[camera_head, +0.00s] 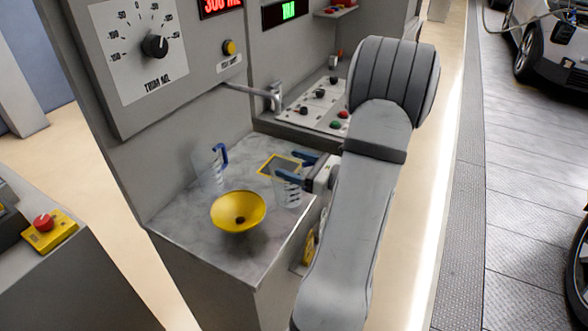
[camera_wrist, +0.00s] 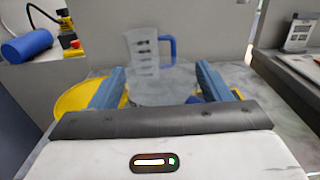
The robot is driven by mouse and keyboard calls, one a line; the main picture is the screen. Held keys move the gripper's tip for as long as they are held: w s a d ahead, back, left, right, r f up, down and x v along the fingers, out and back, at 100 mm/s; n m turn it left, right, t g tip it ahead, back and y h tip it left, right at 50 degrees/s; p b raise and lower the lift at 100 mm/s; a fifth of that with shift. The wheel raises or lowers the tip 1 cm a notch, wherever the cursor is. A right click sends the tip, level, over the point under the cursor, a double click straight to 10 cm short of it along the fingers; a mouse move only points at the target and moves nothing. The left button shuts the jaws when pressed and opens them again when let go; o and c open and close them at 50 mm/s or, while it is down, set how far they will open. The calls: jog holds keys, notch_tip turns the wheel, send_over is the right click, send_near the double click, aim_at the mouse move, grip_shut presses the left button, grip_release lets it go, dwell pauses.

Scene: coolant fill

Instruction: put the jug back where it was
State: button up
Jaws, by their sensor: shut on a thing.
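My gripper (camera_head: 289,168) is shut on a clear jug with dark markings (camera_head: 288,192), near the right edge of the marble counter. The jug looks upright; I cannot tell whether its base touches the counter. In the wrist view my two blue fingers (camera_wrist: 158,86) stand either side of a faint clear shape. A second clear jug with a blue handle (camera_head: 209,166) stands upright at the counter's back left; it also shows beyond my fingers in the wrist view (camera_wrist: 143,58). A yellow-outlined dark square (camera_head: 279,165) lies behind the held jug, partly hidden by my gripper.
A yellow funnel bowl (camera_head: 238,211) stands on the counter (camera_head: 190,222) left of the held jug. A spout (camera_head: 250,92) juts from the panel above the back of the counter. A panel with knobs (camera_head: 318,103) is behind. The counter's front left is clear.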

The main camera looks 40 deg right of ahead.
jog(key=shift+f, duration=0.65)
jog(key=shift+f, duration=0.2)
jog(key=o, duration=1.7)
jog(key=shift+r, duration=0.2)
jog(key=b+v, duration=0.1)
jog(key=v, duration=1.1)
jog(key=shift+b, duration=0.3)
